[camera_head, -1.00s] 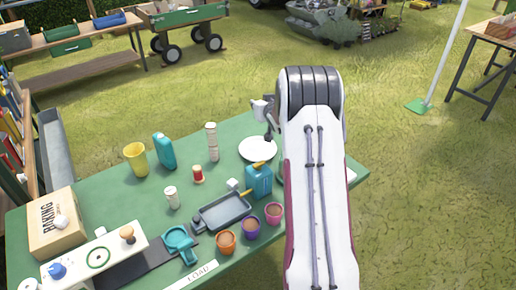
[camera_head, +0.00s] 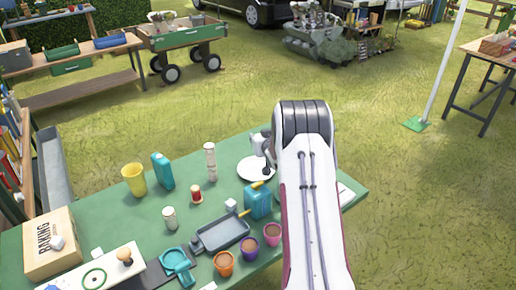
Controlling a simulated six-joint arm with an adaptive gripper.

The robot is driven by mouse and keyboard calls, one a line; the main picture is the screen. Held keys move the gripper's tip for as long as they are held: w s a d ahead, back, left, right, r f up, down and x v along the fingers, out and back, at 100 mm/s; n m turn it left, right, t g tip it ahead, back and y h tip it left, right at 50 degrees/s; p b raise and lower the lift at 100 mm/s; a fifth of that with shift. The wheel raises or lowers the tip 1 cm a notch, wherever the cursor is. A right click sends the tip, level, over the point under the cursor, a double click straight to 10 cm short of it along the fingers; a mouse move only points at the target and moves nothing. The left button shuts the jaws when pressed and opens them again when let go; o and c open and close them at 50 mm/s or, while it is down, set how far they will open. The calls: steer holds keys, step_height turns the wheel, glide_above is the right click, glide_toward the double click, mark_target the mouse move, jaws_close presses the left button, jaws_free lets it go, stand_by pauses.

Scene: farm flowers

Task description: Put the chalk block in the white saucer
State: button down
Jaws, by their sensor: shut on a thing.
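The white saucer (camera_head: 249,172) lies at the back right of the green table, partly covered by my gripper. My gripper (camera_head: 268,171) points down over the right part of the saucer. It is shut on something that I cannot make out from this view. A small white block (camera_head: 230,204) stands on the table in front of the saucer, left of the blue can. I cannot tell whether either is chalk.
A blue can (camera_head: 258,204) stands in front of the saucer. A grey tray (camera_head: 222,233), small pots (camera_head: 272,235), a tall white cylinder (camera_head: 211,162), a red spool (camera_head: 196,195), a teal bottle (camera_head: 162,172) and a yellow cup (camera_head: 134,181) stand around. Bare table lies between them.

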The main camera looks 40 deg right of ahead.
steer(key=shift+f, duration=0.4)
steer(key=shift+f, duration=0.1)
steer(key=shift+f, duration=1.8)
steer(key=shift+f, duration=0.45)
steer(key=c, duration=1.7)
jaws_free()
steer(key=shift+r, duration=0.45)
steer(key=shift+s+a+r, duration=0.15)
steer(key=shift+s+r, duration=0.25)
steer(key=shift+r, duration=0.95)
steer(key=shift+s+a+r, duration=0.2)
steer(key=shift+s+r, duration=0.25)
steer(key=shift+r, duration=0.95)
steer(key=shift+s+a+r, duration=0.15)
steer(key=shift+s+r, duration=0.25)
steer(key=shift+r, duration=0.95)
